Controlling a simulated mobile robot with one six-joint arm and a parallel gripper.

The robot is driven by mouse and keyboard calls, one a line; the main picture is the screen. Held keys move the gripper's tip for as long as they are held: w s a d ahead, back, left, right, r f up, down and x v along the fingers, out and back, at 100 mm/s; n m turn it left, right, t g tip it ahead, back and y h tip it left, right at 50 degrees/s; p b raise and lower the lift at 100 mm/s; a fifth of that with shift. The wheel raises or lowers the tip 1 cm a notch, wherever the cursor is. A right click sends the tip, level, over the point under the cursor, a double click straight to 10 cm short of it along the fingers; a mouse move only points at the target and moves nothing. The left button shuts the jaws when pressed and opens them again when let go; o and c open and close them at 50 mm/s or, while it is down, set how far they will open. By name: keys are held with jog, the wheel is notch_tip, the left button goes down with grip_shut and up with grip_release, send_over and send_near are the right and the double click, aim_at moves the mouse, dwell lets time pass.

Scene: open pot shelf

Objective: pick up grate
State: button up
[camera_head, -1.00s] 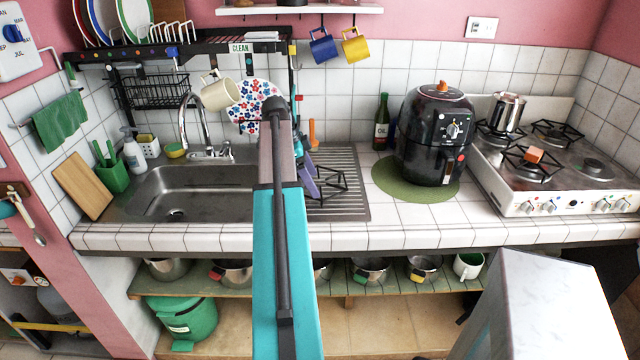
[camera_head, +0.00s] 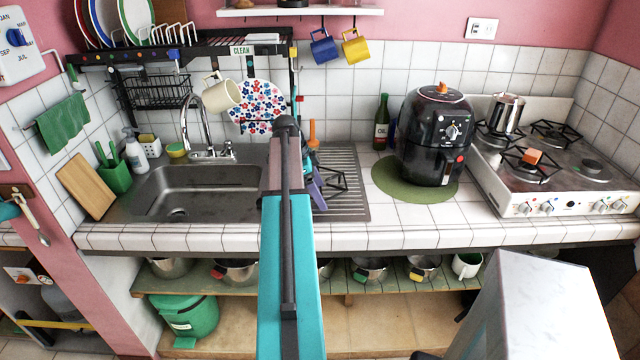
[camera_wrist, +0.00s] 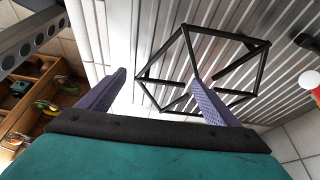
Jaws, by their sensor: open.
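The grate (camera_wrist: 216,42) is a black wire frame lying on the ribbed metal drainboard. In the wrist view it is just beyond my gripper (camera_wrist: 157,80), whose two purple fingers are spread wide apart with nothing between them. The right fingertip overlaps the grate's near bars in the picture; I cannot tell if they touch. In the head view the grate (camera_head: 336,183) shows just right of my arm, on the drainboard beside the sink. My gripper (camera_head: 316,186) is mostly hidden behind my arm, with a purple finger showing next to the grate.
The sink (camera_head: 200,190) is left of my arm. The drainboard (camera_head: 352,205) is mostly bare. A black air fryer (camera_head: 433,135) on a green mat (camera_head: 385,180) and an oil bottle (camera_head: 381,125) stand to the right. A cup (camera_head: 220,95) and a floral cloth (camera_head: 258,100) hang above the sink.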

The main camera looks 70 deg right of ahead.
dwell(0.3)
jog(key=c, duration=1.4)
jog(key=shift+r, duration=0.15)
jog(key=shift+r+b, duration=0.8)
jog(key=shift+r, duration=0.75)
jog(key=s+a+r+b, duration=0.1)
jog(key=s+a+b, duration=0.2)
jog(key=s+a, duration=0.6)
jog(key=shift+s+a+r+b, duration=0.2)
jog(key=shift+s+r+b, duration=0.15)
jog(key=shift+s, duration=1.65)
